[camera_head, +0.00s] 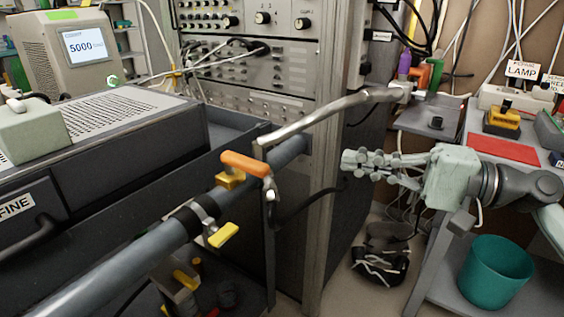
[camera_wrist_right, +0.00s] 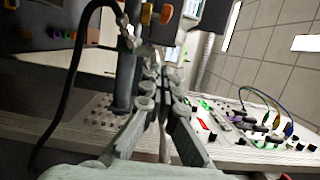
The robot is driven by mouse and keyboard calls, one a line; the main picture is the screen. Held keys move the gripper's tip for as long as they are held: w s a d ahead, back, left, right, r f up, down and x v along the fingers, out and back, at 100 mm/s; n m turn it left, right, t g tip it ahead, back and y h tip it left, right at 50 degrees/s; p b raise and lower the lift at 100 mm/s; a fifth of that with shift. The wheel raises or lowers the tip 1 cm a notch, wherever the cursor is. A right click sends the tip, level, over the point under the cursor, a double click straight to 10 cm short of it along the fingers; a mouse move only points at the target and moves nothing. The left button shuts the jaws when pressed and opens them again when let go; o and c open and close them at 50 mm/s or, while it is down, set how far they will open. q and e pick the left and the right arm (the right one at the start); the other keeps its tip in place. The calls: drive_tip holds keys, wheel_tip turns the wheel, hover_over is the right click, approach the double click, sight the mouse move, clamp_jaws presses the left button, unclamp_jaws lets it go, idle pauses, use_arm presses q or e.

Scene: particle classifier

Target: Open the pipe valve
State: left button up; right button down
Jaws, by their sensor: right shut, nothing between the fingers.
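A grey pipe (camera_head: 130,257) runs diagonally across the lower left of the head view. A valve with an orange lever handle (camera_head: 245,164) sits on it, the lever lying roughly along the pipe. A smaller yellow handle (camera_head: 223,236) sits lower on the pipe by a clamp. In the right wrist view, the pipe (camera_wrist_right: 127,75) stands near the fingers, with the orange handle (camera_wrist_right: 147,14) at the top. My right gripper (camera_head: 345,163) is shut and empty, pointing left, to the right of the orange handle and apart from it. Its fingers also show in the wrist view (camera_wrist_right: 160,78). My left gripper is not in view.
A bent metal tube (camera_head: 330,115) and a dark hose cross between the pipe and the rack post (camera_head: 323,215). A dark drawer unit (camera_head: 120,150) stands behind the pipe. A teal bin (camera_head: 495,272) and a side table with a red mat (camera_head: 503,148) are at right.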

sight(244, 164)
use_arm(q)
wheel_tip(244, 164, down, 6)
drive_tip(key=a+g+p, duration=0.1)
drive_tip(key=p, duration=0.2)
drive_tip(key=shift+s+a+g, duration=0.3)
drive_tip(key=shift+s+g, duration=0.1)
use_arm(e)
drive_tip(key=a, duration=1.1)
drive_tip(key=shift+w+a, duration=0.2)
drive_tip(key=shift+a, duration=0.15)
drive_tip(key=shift+t, duration=0.3)
